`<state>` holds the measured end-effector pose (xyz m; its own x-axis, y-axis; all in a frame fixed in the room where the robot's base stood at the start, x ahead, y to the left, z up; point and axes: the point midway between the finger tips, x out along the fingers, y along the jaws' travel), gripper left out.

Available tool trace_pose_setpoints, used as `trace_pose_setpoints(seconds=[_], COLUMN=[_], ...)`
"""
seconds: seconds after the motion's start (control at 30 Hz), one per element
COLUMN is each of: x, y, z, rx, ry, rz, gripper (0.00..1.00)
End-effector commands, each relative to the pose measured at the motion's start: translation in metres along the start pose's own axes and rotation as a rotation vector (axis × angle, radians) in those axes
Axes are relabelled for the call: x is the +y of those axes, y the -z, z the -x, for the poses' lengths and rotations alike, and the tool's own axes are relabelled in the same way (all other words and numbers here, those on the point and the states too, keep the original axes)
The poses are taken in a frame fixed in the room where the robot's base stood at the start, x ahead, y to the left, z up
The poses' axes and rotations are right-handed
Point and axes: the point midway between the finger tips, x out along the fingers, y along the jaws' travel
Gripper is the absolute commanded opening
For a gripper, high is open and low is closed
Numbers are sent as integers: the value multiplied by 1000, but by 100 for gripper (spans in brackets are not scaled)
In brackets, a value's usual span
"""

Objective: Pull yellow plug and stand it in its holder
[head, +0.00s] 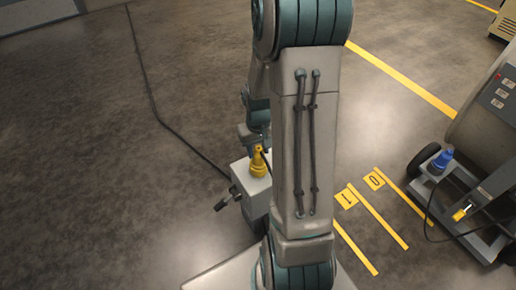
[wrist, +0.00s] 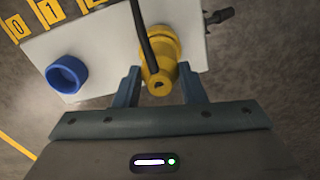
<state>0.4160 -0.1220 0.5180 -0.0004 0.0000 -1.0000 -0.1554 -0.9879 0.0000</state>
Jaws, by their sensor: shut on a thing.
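The yellow plug (head: 258,164) stands upright at the top of a pale grey box (head: 243,171). In the wrist view the plug (wrist: 161,48) sits between the two fingers of my gripper (wrist: 160,88), which is shut on it. A dark cable crosses in front of the plug there. I cannot tell whether the plug is still seated in the box. My arm hides part of the box in the head view. A small yellow item (head: 462,213) is on the cart at the right; I cannot tell if it is the holder.
A wheeled cart (head: 478,190) at the right carries a blue piece (head: 440,160). Yellow floor lines (head: 378,216) lie between.

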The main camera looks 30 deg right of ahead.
Motion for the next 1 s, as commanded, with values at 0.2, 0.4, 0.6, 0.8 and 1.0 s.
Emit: trace_pose_setpoints(seconds=[0.2,0.4,0.6,0.8,1.0], x=[0,0,0,0,0], y=[0,0,0,0,0], z=[16,28,40,52,64], rx=[1,1,1,0,1], ry=[0,0,0,0,0], rz=[0,0,0,0,0], gripper=[17,17,17,17,17])
